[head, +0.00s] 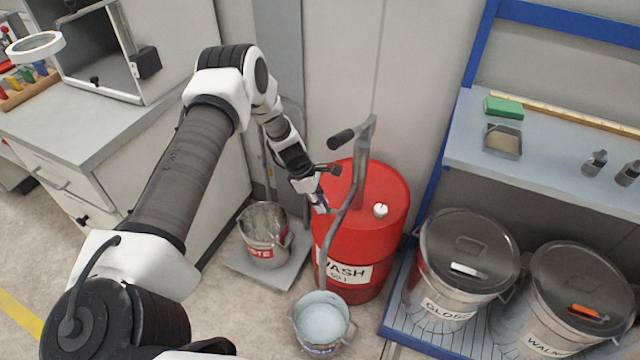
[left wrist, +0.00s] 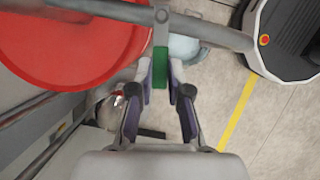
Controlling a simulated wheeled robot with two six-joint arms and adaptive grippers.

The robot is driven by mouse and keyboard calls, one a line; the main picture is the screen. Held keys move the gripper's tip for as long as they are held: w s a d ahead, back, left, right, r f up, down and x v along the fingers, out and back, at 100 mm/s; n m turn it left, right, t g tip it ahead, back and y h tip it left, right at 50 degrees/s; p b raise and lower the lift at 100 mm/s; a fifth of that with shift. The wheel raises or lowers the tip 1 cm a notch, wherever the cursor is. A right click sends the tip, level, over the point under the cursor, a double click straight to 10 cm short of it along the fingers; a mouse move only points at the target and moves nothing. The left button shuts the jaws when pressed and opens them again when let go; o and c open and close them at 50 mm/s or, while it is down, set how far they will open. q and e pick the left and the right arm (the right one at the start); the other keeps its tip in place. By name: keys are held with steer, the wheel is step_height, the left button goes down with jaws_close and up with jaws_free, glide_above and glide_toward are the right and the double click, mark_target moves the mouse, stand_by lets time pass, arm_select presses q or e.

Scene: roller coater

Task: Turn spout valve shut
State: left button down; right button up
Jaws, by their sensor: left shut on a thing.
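The red wash drum (head: 365,210) has a grey pump with a spout pipe (head: 347,210) curving down to a pail (head: 322,322) of pale blue liquid. In the left wrist view the pipe (left wrist: 205,33) crosses above the fingertips, with the drum (left wrist: 60,50) at upper left. A green valve handle (left wrist: 160,65) extends from the pipe between the fingers. My left gripper (head: 322,203) is shut on this handle beside the pipe; its fingers (left wrist: 161,85) flank it in the left wrist view. The handle is mostly hidden in the head view. My right gripper is out of view.
A waste bucket (head: 264,240) stands on a grey plate left of the drum. Two lidded bins (head: 467,250) stand right of it, below a shelf (head: 560,160). A cabinet (head: 110,130) is at the left. Open floor lies in front.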

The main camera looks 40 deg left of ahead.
arm_select(q)
steer(key=shift+w+a+m+g+b, duration=0.15)
steer(key=shift+w+m+g+b, duration=0.3)
steer(key=shift+m, duration=0.65)
steer(key=shift+w, duration=0.1)
steer(key=c, duration=1.1)
jaws_free()
steer(key=w+v, duration=0.1)
steer(key=v, duration=1)
steer(key=shift+s+a+r, duration=0.35)
steer(key=shift+s, duration=0.15)
